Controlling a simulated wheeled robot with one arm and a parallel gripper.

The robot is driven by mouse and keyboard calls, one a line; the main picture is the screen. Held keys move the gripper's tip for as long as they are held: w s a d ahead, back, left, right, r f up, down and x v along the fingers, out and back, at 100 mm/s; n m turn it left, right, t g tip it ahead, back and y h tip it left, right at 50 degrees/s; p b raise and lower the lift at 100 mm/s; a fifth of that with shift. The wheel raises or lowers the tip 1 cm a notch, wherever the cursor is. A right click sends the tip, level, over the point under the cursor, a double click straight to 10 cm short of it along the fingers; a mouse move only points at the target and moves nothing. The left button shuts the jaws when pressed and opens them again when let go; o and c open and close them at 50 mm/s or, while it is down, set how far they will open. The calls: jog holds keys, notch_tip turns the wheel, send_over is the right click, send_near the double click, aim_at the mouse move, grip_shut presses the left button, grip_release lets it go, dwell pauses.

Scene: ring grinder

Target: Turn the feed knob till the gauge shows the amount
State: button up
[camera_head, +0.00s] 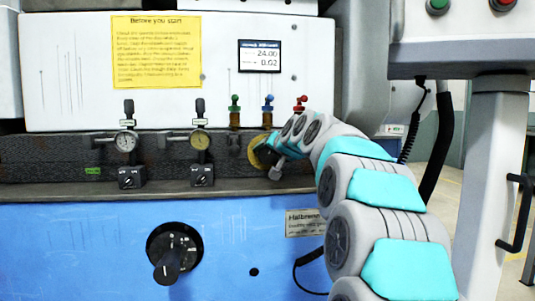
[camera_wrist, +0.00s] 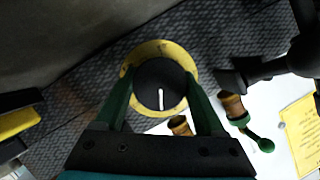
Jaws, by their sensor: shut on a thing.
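The feed knob, a black disc with a white line on a yellow ring, lies between my fingers in the wrist view (camera_wrist: 160,84). Its white line points towards the bottom of that picture. My gripper (camera_wrist: 161,90) is shut on it, a green finger on each side. In the head view my gripper (camera_head: 272,158) is at the right end of the dark rail and hides most of the knob; part of the yellow ring (camera_head: 254,150) shows. The gauge, a small dark screen (camera_head: 260,56) on the white panel, reads about 24.00 above 0.02; its small labels are too blurred to read.
Two round dials (camera_head: 126,143) (camera_head: 200,140) stand on the rail. Green, blue and red valves (camera_head: 268,105) stand just above my gripper. A large black knob (camera_head: 172,254) is on the blue front. A yellow notice (camera_head: 156,50) hangs upper left. A grey post (camera_head: 490,180) stands at right.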

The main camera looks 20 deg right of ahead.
jog(key=m+t+y, duration=0.1)
jog(key=m, duration=0.1)
jog(key=m+t+y, duration=0.1)
jog(key=m, duration=0.1)
jog(key=shift+m, duration=0.4)
jog(key=m, duration=0.2)
jog(key=m+t+y, duration=0.1)
jog(key=m, duration=0.1)
jog(key=shift+f+t, duration=0.1)
jog(key=shift+t, duration=0.2)
jog(key=shift+m, duration=0.3)
jog(key=o, duration=1.3)
jog(key=shift+d, duration=0.1)
jog(key=shift+o, duration=0.2)
jog(key=shift+s, duration=0.15)
jog(key=shift+s+d+f, duration=0.1)
jog(key=shift+s+d, duration=0.1)
jog(key=shift+s, duration=1.7)
jog(key=shift+s+d, duration=0.2)
jog(key=shift+s, duration=1.7)
jog(key=shift+s, duration=0.1)
